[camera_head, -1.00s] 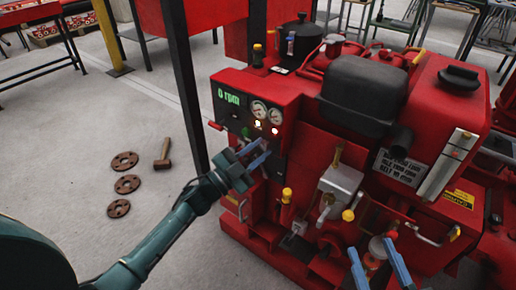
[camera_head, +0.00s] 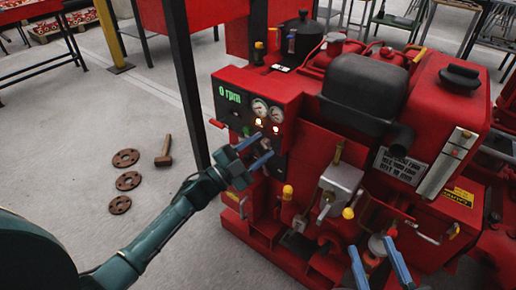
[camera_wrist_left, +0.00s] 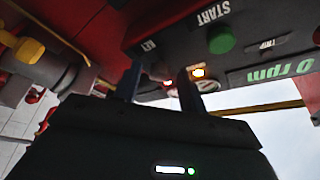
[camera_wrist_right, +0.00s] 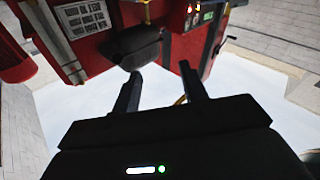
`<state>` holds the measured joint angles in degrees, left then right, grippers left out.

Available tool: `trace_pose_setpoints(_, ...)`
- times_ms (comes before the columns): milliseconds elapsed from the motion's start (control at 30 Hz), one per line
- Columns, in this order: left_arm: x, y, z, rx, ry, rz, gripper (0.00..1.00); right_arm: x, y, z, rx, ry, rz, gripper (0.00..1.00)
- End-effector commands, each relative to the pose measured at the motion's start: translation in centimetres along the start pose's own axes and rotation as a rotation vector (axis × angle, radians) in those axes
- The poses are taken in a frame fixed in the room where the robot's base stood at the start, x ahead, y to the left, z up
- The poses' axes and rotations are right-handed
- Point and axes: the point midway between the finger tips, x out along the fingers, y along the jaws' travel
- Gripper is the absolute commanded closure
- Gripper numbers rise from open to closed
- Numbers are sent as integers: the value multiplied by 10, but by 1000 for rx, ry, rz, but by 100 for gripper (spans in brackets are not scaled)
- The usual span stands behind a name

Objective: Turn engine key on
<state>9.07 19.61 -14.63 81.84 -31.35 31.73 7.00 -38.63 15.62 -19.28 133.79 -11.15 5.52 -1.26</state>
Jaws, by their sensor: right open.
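The red engine pumpset (camera_head: 315,150) has a dark control panel (camera_head: 232,117) with a green "0 rpm" readout, two gauges and lit lamps. My left gripper (camera_head: 267,150) is at the lower part of this panel, with its two blue fingers apart. In the left wrist view, a small blurred grey piece (camera_wrist_left: 160,72), possibly the engine key, shows between the fingers near a short label. I cannot tell whether the fingers touch it. The green START button (camera_wrist_left: 221,40) is beside it. My right gripper (camera_head: 370,246) is open and empty in front of the engine's lower right.
Valve levers with yellow knobs (camera_head: 287,191) stick out below the panel. A black post (camera_head: 183,80) stands just left of the pumpset.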

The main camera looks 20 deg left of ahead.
Motion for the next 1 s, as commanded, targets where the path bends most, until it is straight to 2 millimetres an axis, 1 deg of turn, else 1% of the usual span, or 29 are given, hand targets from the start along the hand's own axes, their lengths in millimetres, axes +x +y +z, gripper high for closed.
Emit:
trace_pose_setpoints(267,0,0,0,-1,1,-1,55,0,0,-1,-1,2,0,57)
trace_pose_setpoints(367,-6,0,0,-2,-1,0,55,0,1,-2,-3,2,-1,57)
trace_pose_setpoints(467,-19,0,-1,-3,-2,2,55,1,1,-5,-10,2,-4,57)
trace_pose_setpoints(567,-40,0,-1,-3,-3,2,55,1,1,-6,-16,-1,-6,57)
trace_pose_setpoints(700,-73,0,0,-3,-4,3,55,0,3,-1,-12,-42,-3,57)
trace_pose_setpoints(800,-94,0,0,-3,-3,2,55,0,5,2,-7,-72,2,57)
trace_pose_setpoints(900,-111,0,-1,-1,-2,1,55,0,8,4,0,-92,9,57)
trace_pose_setpoints(1000,-123,0,0,-2,-1,1,55,0,9,3,8,-99,18,57)
